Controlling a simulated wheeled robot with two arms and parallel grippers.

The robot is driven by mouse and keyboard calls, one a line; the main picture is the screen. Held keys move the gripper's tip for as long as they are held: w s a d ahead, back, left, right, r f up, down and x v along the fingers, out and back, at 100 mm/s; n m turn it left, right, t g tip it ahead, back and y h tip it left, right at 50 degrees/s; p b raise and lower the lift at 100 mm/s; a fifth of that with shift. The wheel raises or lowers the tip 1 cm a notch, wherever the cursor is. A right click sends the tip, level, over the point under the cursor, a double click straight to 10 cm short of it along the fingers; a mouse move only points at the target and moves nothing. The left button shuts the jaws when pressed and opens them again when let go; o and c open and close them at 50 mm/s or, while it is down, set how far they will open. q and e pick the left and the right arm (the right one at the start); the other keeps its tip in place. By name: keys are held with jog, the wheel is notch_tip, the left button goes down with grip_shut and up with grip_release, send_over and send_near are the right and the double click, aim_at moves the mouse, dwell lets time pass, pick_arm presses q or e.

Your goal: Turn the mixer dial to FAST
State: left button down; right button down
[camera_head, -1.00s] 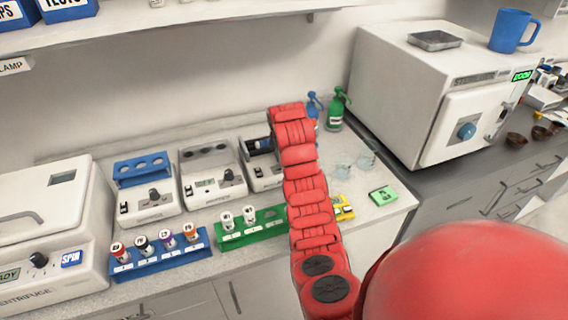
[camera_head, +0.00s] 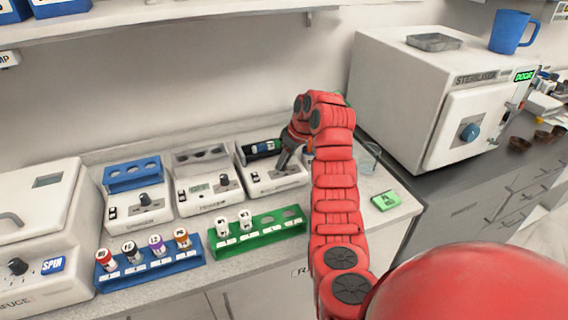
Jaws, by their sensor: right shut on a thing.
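Three small white machines stand in a row on the counter. The right one (camera_head: 262,181), which I take for the mixer, has a dark holder with tubes (camera_head: 263,148) on top. My right arm reaches over from the front, and its grey right gripper (camera_head: 282,164) points down at that machine's front panel. It is shut on the dial there, which the fingers mostly hide. The dial's setting and the panel's lettering are too small or hidden to read. My left gripper is not in view.
The middle machine (camera_head: 207,192) and left machine (camera_head: 138,213) have their own knobs. A blue rack of tubes (camera_head: 150,266) and a green rack (camera_head: 258,232) stand in front. A white sterilizer (camera_head: 400,95) is at the right, a centrifuge (camera_head: 40,230) at the left.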

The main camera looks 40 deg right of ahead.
jog(key=shift+f+n+y+b, duration=0.15)
jog(key=shift+n+y+b, duration=0.25)
jog(key=shift+n+b, duration=0.55)
jog(key=shift+d+f+n+g, duration=0.1)
jog(key=shift+d+n+g, duration=0.05)
jog(key=shift+n+g, duration=0.25)
jog(key=shift+n, duration=0.25)
jog(key=shift+n+y+b, duration=0.3)
jog(key=shift+n+b, duration=0.1)
jog(key=shift+b, duration=0.1)
jog(key=c, duration=0.6)
grip_release()
jog(key=shift+w, duration=0.1)
jog(key=shift+o, duration=0.2)
jog(key=shift+r, duration=0.2)
